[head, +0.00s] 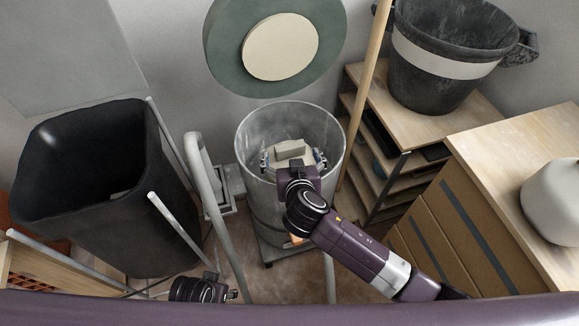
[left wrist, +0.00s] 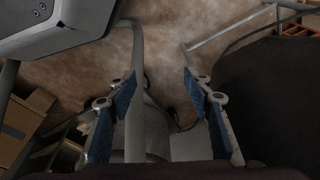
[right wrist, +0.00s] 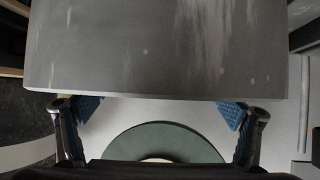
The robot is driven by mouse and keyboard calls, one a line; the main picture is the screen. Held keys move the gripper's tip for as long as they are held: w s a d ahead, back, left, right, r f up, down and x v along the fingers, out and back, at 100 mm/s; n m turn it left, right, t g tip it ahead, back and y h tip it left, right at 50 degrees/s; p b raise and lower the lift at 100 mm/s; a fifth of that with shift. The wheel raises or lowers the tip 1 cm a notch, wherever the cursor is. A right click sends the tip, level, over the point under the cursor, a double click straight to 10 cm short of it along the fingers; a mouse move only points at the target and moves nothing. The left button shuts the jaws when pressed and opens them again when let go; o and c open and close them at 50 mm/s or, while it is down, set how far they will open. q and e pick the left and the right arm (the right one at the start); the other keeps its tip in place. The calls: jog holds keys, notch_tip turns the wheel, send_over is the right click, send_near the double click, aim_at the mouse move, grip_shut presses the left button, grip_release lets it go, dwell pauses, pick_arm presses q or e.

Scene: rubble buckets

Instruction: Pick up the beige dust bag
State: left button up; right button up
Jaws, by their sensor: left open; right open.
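A beige, blocky thing that looks like the dust bag (head: 291,150) lies inside the round grey metal bin (head: 247,128). My right gripper (head: 292,160) reaches over the bin's near side, its open fingers on either side of the beige thing in the head view. I cannot tell whether they touch it. In the right wrist view the open fingers (right wrist: 155,112) have nothing visible between them but background, and the bag does not show. My left gripper (head: 232,295) is low at the bottom of the head view; the left wrist view shows it open and empty (left wrist: 160,115).
Shelves (head: 420,130) with a dark bucket (head: 440,75) and a cabinet (head: 530,150) with a pale rounded object (head: 553,203) stand right.

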aim_at(290, 147)
jog(key=b+x, duration=0.1)
jog(key=x, duration=0.4)
jog(key=shift+w+d+f, duration=0.1)
jog(key=shift+w, duration=0.1)
pick_arm(q)
jog(key=r, duration=0.2)
jog(key=w+r, duration=0.1)
jog(key=r, duration=0.1)
jog(key=shift+w+r, duration=0.2)
jog(key=shift+r, duration=0.1)
pick_arm(e)
jog(key=shift+w+f, duration=0.2)
jog(key=shift+w, duration=0.2)
jog(key=c, duration=1.9)
jog(key=shift+r, duration=0.1)
jog(key=shift+c, duration=1.4)
